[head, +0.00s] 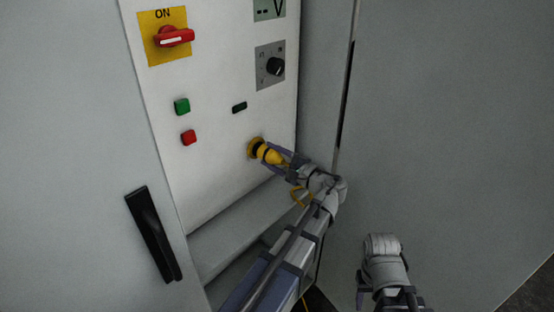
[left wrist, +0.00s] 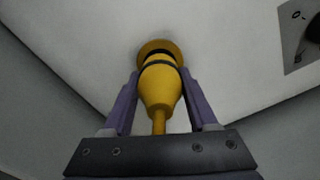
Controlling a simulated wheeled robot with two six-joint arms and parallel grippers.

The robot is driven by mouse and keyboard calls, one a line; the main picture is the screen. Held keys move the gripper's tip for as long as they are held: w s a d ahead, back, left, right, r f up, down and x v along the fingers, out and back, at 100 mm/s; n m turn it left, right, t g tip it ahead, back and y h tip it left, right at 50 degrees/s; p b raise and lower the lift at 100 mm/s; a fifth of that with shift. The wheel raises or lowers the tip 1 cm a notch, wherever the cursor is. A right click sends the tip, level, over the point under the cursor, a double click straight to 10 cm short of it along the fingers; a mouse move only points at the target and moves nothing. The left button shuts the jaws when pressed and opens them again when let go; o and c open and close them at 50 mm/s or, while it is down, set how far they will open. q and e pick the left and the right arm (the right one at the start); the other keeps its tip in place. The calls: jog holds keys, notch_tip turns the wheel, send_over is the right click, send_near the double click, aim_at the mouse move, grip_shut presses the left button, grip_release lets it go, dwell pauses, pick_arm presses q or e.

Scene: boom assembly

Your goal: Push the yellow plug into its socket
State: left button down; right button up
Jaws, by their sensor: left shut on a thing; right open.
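The yellow plug (head: 270,155) is a rounded body with a dark ring, and it also shows in the left wrist view (left wrist: 158,90). My left gripper (head: 276,156) is shut on the plug from both sides, as its fingers show in the left wrist view (left wrist: 157,88). The plug's front end is at the round yellow socket (head: 253,146) on the white panel, whose rim shows in the left wrist view (left wrist: 160,46). How deep the plug sits is hard to tell. My right gripper (head: 386,298) is at the lower right, away from the panel; its fingertips are barely visible.
The white panel (head: 215,170) carries a red switch (head: 175,37) on yellow, a green button (head: 182,106), a red button (head: 189,138) and a black knob (head: 275,67). A door with a black handle (head: 153,234) stands at left. A grey wall (head: 450,130) is at right.

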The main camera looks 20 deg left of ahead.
aim_at(283, 162)
pick_arm(q)
jog(key=shift+w+a, duration=0.15)
jog(key=shift+a, duration=0.2)
jog(key=shift+w+a, duration=0.15)
jog(key=shift+a, duration=0.35)
dwell(1.9)
jog(key=shift+c, duration=0.5)
grip_release()
jog(key=shift+d, duration=0.1)
jog(key=v, duration=0.7)
jog(key=shift+d, duration=0.3)
